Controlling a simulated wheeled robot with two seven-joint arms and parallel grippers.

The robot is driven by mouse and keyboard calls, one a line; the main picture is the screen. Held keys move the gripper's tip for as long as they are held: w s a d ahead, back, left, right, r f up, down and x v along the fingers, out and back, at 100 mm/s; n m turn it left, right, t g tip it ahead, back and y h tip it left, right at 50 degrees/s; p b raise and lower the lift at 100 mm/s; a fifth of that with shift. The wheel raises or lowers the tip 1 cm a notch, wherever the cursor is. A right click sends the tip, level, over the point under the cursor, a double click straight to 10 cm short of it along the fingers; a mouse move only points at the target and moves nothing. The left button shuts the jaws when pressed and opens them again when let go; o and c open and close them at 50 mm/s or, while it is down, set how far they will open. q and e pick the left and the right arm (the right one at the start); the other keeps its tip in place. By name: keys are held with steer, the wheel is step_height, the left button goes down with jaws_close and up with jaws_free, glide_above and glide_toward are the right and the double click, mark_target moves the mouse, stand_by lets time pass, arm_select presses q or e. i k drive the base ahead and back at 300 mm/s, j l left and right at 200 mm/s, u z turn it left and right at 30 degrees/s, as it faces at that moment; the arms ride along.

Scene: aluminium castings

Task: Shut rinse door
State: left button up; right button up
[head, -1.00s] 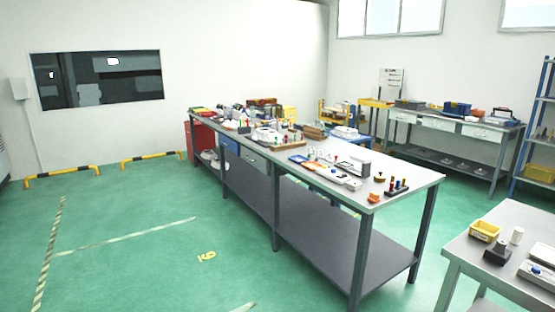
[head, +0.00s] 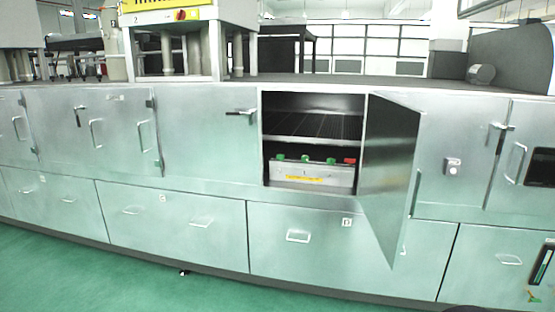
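A metal door (head: 390,170) stands open in the head view, hinged at the right side of a cabinet opening and swung out towards me. Whether it is labelled as the rinse door cannot be read. The opening (head: 313,122) shows a dark wire rack. Below the rack sits a light metal box (head: 312,174) with green and red knobs on top and a yellow label. A latch handle (head: 240,113) is on the cabinet face left of the opening. Neither of my grippers is in view.
A long metal cabinet row has other shut doors (head: 90,130) and drawers (head: 297,236) with handles. A press-like machine (head: 178,40) stands on top at the left. Green floor (head: 90,265) is clear in front at lower left.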

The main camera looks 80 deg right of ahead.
mark_target(394, 130)
steer(key=k+l+z, duration=0.15)
steer(key=z, duration=0.25)
steer(key=k+l+z, duration=0.15)
steer(key=l+z, duration=0.25)
steer(key=k+l+z, duration=0.1)
steer(key=l+z, duration=0.15)
steer(key=z, duration=0.15)
steer(key=l+z, duration=0.3)
steer(key=z, duration=0.15)
steer(key=l+z, duration=0.2)
steer(key=l, duration=0.8)
steer(key=l+z, duration=0.2)
steer(key=l, duration=0.75)
steer(key=i, duration=0.05)
